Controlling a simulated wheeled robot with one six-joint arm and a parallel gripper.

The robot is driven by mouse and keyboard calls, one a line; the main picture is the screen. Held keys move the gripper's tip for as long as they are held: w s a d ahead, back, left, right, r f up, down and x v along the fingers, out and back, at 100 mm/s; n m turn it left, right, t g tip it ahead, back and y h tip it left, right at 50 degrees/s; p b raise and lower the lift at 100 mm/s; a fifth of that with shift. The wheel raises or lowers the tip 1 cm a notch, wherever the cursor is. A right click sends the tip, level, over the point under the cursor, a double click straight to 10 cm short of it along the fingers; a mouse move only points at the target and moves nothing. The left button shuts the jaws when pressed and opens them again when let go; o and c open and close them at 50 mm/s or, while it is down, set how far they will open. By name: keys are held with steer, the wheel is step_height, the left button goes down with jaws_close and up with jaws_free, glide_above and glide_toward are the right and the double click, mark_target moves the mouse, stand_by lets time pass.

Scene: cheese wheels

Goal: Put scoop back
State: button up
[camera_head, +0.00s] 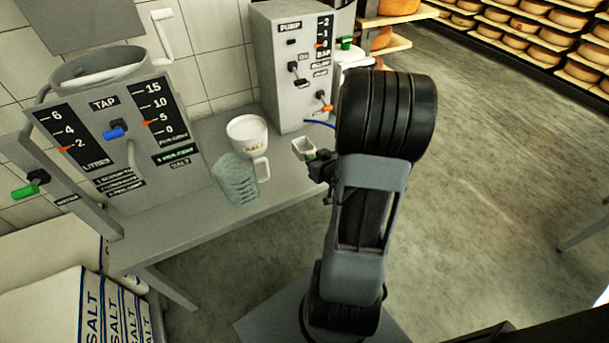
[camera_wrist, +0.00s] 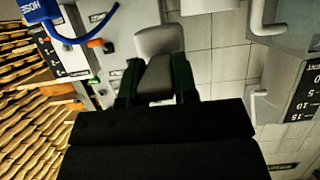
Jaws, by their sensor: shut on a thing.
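My gripper (camera_head: 319,167) is shut on the small pale grey scoop (camera_head: 304,148), held out above the right end of the grey bench. In the wrist view, the scoop's bowl (camera_wrist: 159,41) sticks out beyond my gripper (camera_wrist: 157,76), its two dark fingers on either side of the handle. Whether the scoop holds anything is hard to tell. A white tub marked SALT (camera_head: 247,133) stands on the bench to the left of the scoop, apart from it; its inside is hardly visible.
A grey-green translucent jug (camera_head: 235,180) stands in front of the tub, with a pale handle (camera_head: 262,168) beside it. The TAP panel (camera_head: 130,135) is left, the PUMP box (camera_head: 290,70) behind. SALT sacks (camera_head: 95,310) lie lower left.

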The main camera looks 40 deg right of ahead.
steer(key=shift+w+f, duration=0.3)
steer(key=shift+w, duration=0.05)
steer(key=b, duration=0.2)
glide_above(304, 174)
step_height(304, 174, down, 6)
steer(key=shift+s+r, duration=0.1)
steer(key=shift+w+f+b, duration=0.2)
steer(key=shift+f+b, duration=0.15)
steer(key=shift+f, duration=1.45)
steer(key=shift+f, duration=0.2)
steer(key=o, duration=0.9)
steer(key=shift+r, duration=0.1)
